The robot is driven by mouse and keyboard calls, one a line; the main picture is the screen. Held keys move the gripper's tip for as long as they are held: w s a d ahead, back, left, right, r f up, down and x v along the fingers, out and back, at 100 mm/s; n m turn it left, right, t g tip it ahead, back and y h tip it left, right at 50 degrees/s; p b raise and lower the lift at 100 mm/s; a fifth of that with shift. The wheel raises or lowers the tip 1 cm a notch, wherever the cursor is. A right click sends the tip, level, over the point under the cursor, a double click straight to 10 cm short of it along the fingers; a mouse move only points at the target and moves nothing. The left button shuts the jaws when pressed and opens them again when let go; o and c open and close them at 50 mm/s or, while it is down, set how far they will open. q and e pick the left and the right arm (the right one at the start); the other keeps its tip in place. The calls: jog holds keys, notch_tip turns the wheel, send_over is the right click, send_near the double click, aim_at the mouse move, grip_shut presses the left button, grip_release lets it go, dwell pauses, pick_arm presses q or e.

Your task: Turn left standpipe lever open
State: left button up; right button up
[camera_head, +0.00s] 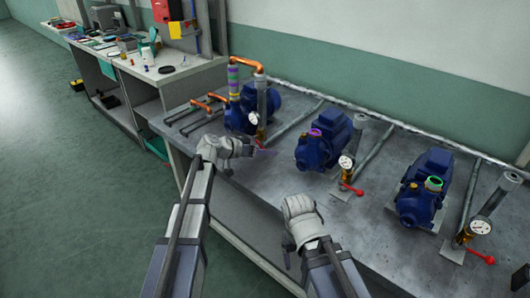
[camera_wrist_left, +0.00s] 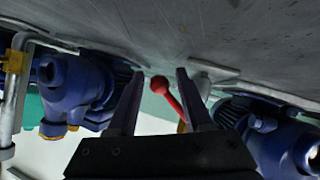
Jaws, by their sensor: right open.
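The left standpipe (camera_head: 262,104) rises beside the left blue pump (camera_head: 236,118), with a gauge (camera_head: 253,118) on it. Its lever is not clear in the head view, near my left gripper. My left gripper (camera_head: 262,152) is over the bench's front area, in front of that standpipe. In the left wrist view its two dark fingers are apart, and a red lever (camera_wrist_left: 168,94) with a ball end shows between them in the picture. I cannot tell whether they touch it. My right gripper (camera_head: 290,248) is open and low at the bench's front edge; its fingers are hard to see.
The middle pump (camera_head: 320,146) and right pump (camera_head: 424,190) stand further right, with red levers (camera_head: 352,188) and (camera_head: 482,257). Copper pipes (camera_head: 205,102) and dark rods lie at the left. A cluttered side bench (camera_head: 185,68) stands behind.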

pick_arm(q)
jog(key=shift+o, duration=0.3)
jog(key=p+v, duration=0.3)
jog(key=v, duration=0.3)
jog(key=shift+s+a+r, duration=0.2)
jog(key=shift+a+r, duration=0.05)
jog(key=shift+s+a+r+p, duration=0.2)
jog(key=shift+s+a+p, duration=0.1)
jog(key=shift+a, duration=0.15)
pick_arm(e)
notch_tip(320, 180, up, 4)
jog(key=shift+f, duration=0.2)
